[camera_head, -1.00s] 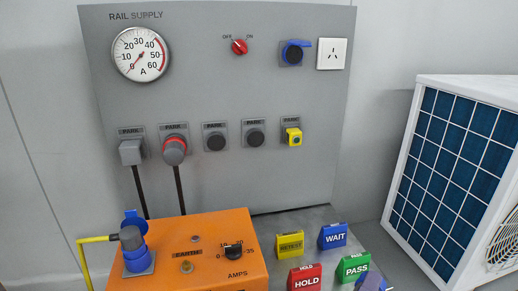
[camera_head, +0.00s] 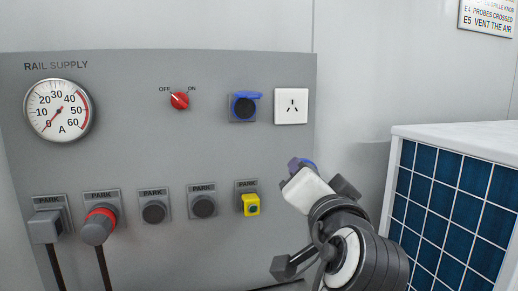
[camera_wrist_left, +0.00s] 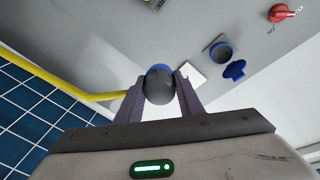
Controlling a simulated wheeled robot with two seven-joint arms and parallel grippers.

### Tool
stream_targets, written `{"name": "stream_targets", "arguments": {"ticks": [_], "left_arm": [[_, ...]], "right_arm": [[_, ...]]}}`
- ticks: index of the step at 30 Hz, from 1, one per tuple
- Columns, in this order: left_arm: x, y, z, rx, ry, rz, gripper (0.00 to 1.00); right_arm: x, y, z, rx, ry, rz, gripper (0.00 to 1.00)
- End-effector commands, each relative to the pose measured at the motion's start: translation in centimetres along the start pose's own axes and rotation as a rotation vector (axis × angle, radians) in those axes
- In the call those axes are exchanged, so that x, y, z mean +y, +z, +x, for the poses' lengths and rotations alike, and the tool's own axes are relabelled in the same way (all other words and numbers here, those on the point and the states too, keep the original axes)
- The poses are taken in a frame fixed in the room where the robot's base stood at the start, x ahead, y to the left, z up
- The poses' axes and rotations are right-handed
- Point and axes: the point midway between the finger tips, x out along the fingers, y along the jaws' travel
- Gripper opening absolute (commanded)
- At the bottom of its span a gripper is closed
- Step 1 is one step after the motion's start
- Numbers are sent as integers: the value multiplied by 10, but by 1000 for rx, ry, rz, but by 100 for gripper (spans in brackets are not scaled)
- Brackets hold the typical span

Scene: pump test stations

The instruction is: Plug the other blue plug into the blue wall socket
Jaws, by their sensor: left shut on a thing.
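A dark grey and blue plug (camera_wrist_left: 160,85) sits between the two purple fingers of my left gripper (camera_wrist_left: 160,92) in the left wrist view. A yellow cable (camera_wrist_left: 75,84) runs left from near it. In the head view, my left gripper (camera_head: 301,168) is raised in front of the wall panel, low and right of the blue wall socket, with a small blue-purple part showing at its tip. The blue wall socket (camera_head: 244,108) has a dark round face and its blue lid is open; it also shows in the left wrist view (camera_wrist_left: 219,51). The plug is apart from the socket. My right gripper is out of view.
A white wall outlet (camera_head: 291,106) is right of the blue socket, and a red knob (camera_head: 179,101) is left of it. A row of parking holders below includes a yellow one (camera_head: 251,204). A white unit with a blue grid (camera_head: 450,195) stands right.

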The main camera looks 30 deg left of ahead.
Motion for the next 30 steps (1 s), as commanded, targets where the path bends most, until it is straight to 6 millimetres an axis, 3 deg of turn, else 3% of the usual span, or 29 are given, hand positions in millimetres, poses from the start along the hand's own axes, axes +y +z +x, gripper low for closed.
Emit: {"name": "stream_targets", "arguments": {"ticks": [1, 3, 6, 9, 13, 20, 30], "left_arm": [[-25, -8, 11, -36, -53, -145, 0], [-57, -14, 24, -72, -119, -331, 0], [-95, -18, 36, -88, -187, -549, 0], [-118, -20, 42, -85, -214, -666, 0], [-131, -22, 46, -83, -227, -724, 0], [-138, -22, 55, -82, -232, -736, 0], [-143, -17, 85, -81, -232, -734, 0]], "right_arm": [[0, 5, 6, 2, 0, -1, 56], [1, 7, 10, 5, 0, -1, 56], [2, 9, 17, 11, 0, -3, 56], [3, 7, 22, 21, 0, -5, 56], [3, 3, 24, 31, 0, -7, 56], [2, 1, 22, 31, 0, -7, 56], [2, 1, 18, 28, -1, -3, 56]]}}
